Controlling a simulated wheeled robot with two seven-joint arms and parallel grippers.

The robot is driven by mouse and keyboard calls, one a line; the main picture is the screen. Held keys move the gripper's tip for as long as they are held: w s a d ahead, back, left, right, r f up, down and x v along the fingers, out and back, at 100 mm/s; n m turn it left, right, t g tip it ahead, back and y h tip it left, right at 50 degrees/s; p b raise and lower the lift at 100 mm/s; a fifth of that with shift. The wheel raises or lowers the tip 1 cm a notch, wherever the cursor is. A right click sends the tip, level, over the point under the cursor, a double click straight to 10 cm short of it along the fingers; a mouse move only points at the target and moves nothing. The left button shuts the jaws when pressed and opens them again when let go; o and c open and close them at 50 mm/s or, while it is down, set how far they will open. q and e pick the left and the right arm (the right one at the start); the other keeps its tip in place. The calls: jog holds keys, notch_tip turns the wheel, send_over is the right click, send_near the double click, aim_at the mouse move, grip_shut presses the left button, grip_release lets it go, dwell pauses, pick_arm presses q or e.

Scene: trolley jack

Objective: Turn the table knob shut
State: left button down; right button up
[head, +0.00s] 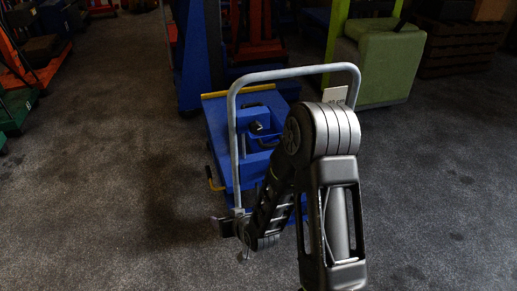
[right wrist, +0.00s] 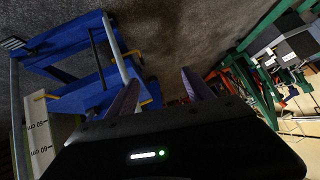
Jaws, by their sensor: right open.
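A blue trolley jack (head: 222,120) with a grey tubular handle (head: 233,150) stands on the floor in the head view. A small dark part (head: 257,127) sits on its blue table; I cannot tell whether it is the table knob. My right arm reaches in front of the jack, and its gripper (head: 232,228) is low by the foot of the handle, partly hidden. The blue frame (right wrist: 70,45) lies left of the fingers there. My left gripper is not in view.
A green armchair-like block (head: 385,60) stands behind to the right. Orange and green equipment (head: 30,70) stands at the far left. A white scale marked in cm (right wrist: 40,140) shows at the left of the wrist view.

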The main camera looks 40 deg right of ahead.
jog(key=w+d+r+m+t+h+b, duration=0.1)
jog(key=w+d+r+t+h+b, duration=0.35)
jog(key=d+r, duration=0.6)
jog(key=m+t, duration=0.1)
jog(key=t, duration=0.2)
send_near(257, 130)
pick_arm(q)
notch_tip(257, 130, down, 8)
jog(key=shift+b, duration=0.35)
pick_arm(e)
jog(key=shift+w+a+r+g+h, duration=0.15)
jog(key=shift+a+r+g+h, duration=0.15)
jog(key=shift+h, duration=0.15)
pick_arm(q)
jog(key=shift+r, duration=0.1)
pick_arm(e)
jog(key=shift+w+f, duration=0.1)
jog(key=x, duration=0.7)
jog(key=shift+w+d, duration=0.1)
jog(key=shift+w, duration=0.2)
grip_shut()
